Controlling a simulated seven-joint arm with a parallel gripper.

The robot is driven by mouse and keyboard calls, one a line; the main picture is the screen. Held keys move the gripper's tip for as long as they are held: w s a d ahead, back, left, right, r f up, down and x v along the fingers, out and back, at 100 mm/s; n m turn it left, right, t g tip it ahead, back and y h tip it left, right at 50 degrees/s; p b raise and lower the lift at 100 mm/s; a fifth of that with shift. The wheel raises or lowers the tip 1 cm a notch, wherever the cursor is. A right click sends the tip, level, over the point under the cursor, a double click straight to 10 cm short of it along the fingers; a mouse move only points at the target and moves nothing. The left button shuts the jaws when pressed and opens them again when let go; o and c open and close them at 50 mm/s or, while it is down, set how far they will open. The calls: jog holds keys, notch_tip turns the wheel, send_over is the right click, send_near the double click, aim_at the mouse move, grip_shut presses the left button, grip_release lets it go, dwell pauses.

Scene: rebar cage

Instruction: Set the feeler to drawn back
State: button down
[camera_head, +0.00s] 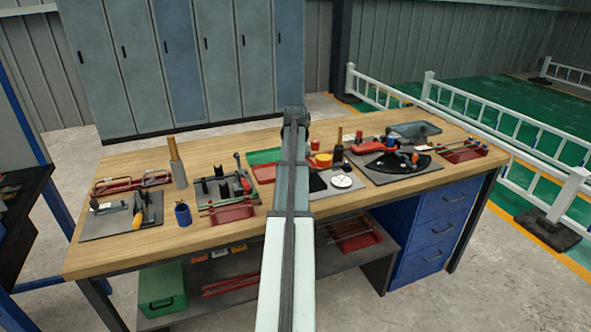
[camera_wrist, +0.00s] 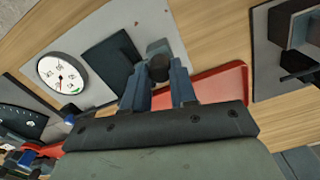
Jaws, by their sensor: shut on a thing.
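In the wrist view my gripper (camera_wrist: 158,72) has its two blue-grey fingers closed on a small dark round knob (camera_wrist: 159,64). The knob sits in front of a small grey block on a grey plate (camera_wrist: 142,16); I take it to be the feeler's handle, though the fingers hide part of it. In the head view the dial (camera_head: 342,182) shows right of my arm, which hides the gripper and knob.
A red tray (camera_wrist: 228,82) lies close beside the fingers. A dark fixture (camera_wrist: 297,30) stands on another plate to the right. The wooden bench (camera_head: 120,240) holds several tools, a blue cup (camera_head: 183,214) and an upright bottle (camera_head: 339,146) near the gauge.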

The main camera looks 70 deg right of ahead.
jog(key=shift+w+a, duration=0.7)
jog(key=c, duration=0.9)
grip_release()
notch_tip(320, 180, up, 14)
